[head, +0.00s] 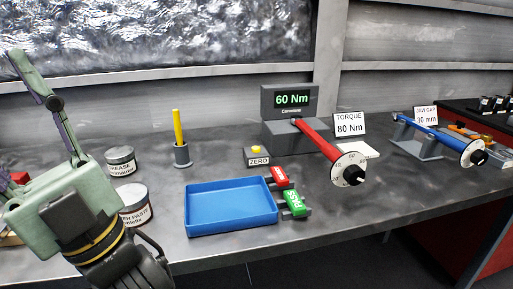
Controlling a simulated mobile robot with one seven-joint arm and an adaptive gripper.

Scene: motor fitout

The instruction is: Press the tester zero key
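The zero key is a small yellow button (256,150) on a dark block labelled ZERO (258,161), on the bench left of the tester. The tester (289,101) is a grey unit whose green display reads 60 Nm. A red torque wrench (316,138) lies across it, its dial end toward the front right. My gripper (27,76) is at the far left, pointing up, well apart from the key. One finger shows clearly; the other cannot be made out, so its opening cannot be told. Nothing is seen held.
A blue tray (230,228) with red (279,177) and green PASS (295,203) tags at its right lies in front of the key. A yellow stick in a holder (182,154) stands left of it. Two tins (121,161) are near my gripper. A blue wrench (432,132) is right.

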